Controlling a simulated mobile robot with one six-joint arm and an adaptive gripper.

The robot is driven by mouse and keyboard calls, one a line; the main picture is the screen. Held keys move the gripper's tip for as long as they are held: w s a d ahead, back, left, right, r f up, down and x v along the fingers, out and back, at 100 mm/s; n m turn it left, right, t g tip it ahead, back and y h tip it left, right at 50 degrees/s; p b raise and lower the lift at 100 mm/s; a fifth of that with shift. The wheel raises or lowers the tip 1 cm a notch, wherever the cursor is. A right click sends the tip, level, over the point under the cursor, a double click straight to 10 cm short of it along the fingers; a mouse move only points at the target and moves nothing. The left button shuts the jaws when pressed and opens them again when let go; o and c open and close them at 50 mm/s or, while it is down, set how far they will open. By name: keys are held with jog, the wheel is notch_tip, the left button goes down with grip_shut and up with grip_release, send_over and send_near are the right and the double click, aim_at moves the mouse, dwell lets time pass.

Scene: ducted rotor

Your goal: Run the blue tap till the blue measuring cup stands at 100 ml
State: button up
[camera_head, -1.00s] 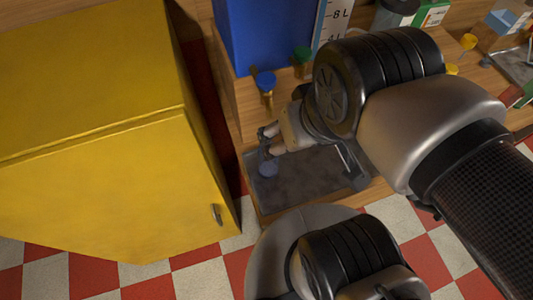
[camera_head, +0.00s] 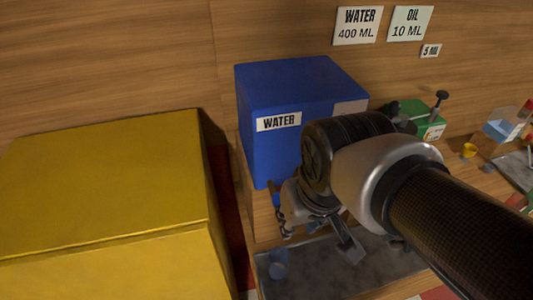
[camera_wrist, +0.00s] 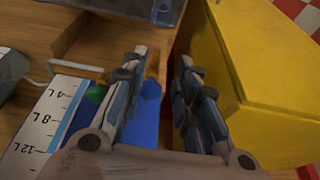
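The blue tap (camera_head: 275,190) is at the lower front of the blue water tank (camera_head: 262,95). The blue measuring cup (camera_head: 278,263) stands at the left of the dark tray (camera_head: 375,262), below the tap. Its level and marks are too small to read.
A large yellow cabinet (camera_head: 105,185) stands close on the left. A green box (camera_head: 425,122) and a small yellow cup (camera_head: 468,151) are further right. Wall signs read "WATER 400 ML" and "OIL 10 ML".

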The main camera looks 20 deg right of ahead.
jog(key=w+r+g+p, duration=0.1)
jog(key=w+r+p, duration=0.2)
jog(key=p, duration=0.3)
jog(key=w+r+g+p, duration=0.1)
jog(key=w+r+p, duration=0.2)
jog(key=p, duration=0.3)
jog(key=w+a+r+p, duration=0.1)
jog(key=w+r+p, duration=0.2)
jog(key=p, duration=0.3)
jog(key=shift+w+a+r+g, duration=0.15)
jog(key=shift+r+g, duration=0.25)
jog(key=shift+r, duration=0.45)
grip_shut()
jog(key=w+p, duration=0.1)
jog(key=p, duration=0.2)
jog(key=shift+w+a+r+g, duration=0.1)
jog(key=shift+w+g, duration=0.2)
